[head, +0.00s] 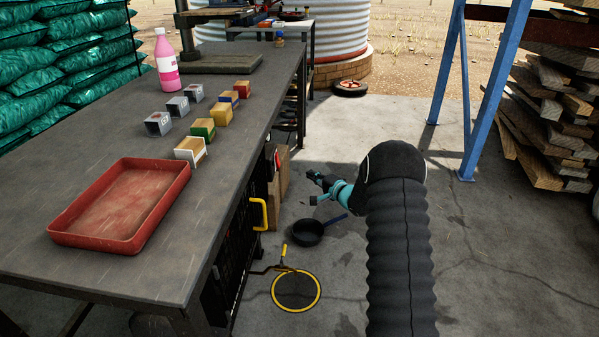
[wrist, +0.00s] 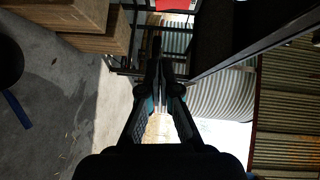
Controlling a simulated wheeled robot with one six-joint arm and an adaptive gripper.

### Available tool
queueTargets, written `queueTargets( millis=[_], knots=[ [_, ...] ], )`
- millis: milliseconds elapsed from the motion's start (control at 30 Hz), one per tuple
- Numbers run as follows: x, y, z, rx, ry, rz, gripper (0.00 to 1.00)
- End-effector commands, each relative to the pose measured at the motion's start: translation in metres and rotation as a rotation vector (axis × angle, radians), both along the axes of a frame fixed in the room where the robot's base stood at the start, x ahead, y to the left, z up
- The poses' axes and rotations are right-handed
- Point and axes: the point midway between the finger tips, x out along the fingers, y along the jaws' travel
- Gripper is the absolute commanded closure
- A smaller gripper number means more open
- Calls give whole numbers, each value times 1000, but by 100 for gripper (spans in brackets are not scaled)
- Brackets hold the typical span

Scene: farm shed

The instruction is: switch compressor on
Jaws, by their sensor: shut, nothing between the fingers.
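I cannot make out a compressor or its switch for certain in either view. A black slatted unit with a yellow handle (head: 259,214) stands under the right side of the workbench; I cannot tell whether it is the compressor. My gripper (head: 316,184) is shut and empty, above the floor to the right of the workbench. In the wrist view, my gripper (wrist: 157,42) points ahead with its fingers together, touching nothing that I can see. My arm hides part of the floor behind it.
The workbench (head: 70,275) carries a red tray (head: 120,160), several small blocks and a pink bottle (head: 166,65). Wooden boxes (head: 281,172) stand beside it. A black pan (head: 307,233) and a yellow-rimmed disc (head: 296,291) lie on the floor.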

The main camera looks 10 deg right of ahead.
Motion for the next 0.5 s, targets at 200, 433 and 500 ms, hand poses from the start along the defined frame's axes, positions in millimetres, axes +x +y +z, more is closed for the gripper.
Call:
queueTargets(
  millis=[200, 433, 500],
  knots=[
    [30, 17, -4, -1, -2, 2, 100],
    [69, 36, -8, -1, -2, 2, 100],
    [79, 41, -9, -1, -2, 2, 100]
  ],
)
